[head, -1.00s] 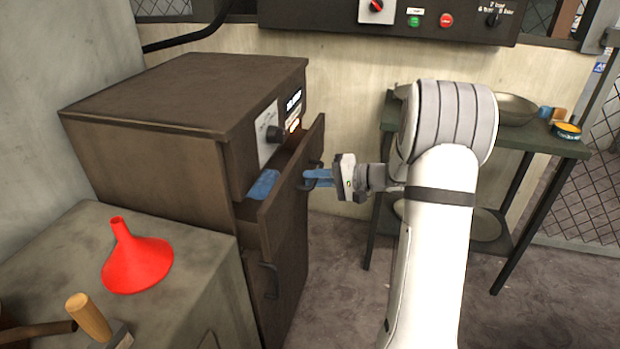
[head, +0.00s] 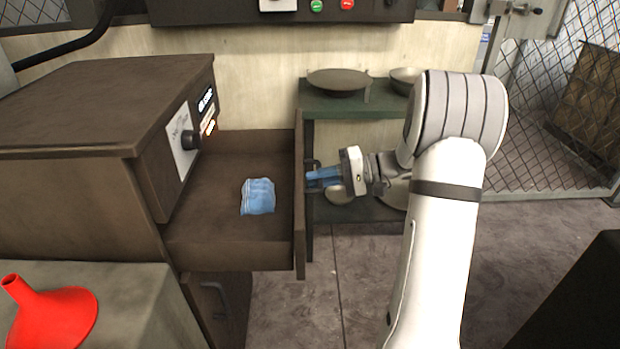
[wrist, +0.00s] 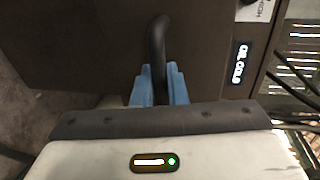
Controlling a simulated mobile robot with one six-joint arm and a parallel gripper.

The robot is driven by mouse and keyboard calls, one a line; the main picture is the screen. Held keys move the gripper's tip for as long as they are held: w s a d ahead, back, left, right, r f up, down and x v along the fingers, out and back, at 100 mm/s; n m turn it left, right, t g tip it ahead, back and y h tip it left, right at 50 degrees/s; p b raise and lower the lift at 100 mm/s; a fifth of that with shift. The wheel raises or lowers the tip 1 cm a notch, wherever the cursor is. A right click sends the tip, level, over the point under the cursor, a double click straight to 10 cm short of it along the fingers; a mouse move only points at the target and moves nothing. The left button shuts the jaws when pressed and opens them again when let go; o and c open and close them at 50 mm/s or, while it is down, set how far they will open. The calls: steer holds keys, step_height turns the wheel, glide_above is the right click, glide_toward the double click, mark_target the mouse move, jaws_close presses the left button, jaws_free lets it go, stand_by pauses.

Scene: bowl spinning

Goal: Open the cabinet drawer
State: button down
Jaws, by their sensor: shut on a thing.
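The brown cabinet (head: 75,115) stands at the left in the head view. Its top drawer (head: 225,235) is pulled far out to the right, and a folded blue cloth (head: 258,196) lies inside. My gripper (head: 314,177) is at the outer face of the drawer front (head: 300,215), with its blue fingers shut on the dark drawer handle. The wrist view shows the curved black handle (wrist: 157,55) between the two blue fingertips (wrist: 158,85). The fingers partly hide the handle in the head view.
A red funnel (head: 50,315) stands on a grey block (head: 130,300) at lower left. A lower door with a handle (head: 218,298) is below the drawer. A green table (head: 330,107) with bowls stands behind my arm. Floor shows below the drawer front.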

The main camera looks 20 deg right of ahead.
steer(key=shift+w+r, duration=0.15)
steer(key=shift+w, duration=0.1)
steer(key=c, duration=1.6)
jaws_free()
steer(key=shift+o, duration=0.3)
steer(key=shift+a, duration=0.1)
steer(key=p+v, duration=0.1)
steer(key=v, duration=0.6)
steer(key=shift+d+p, duration=0.3)
steer(key=shift+d, duration=0.1)
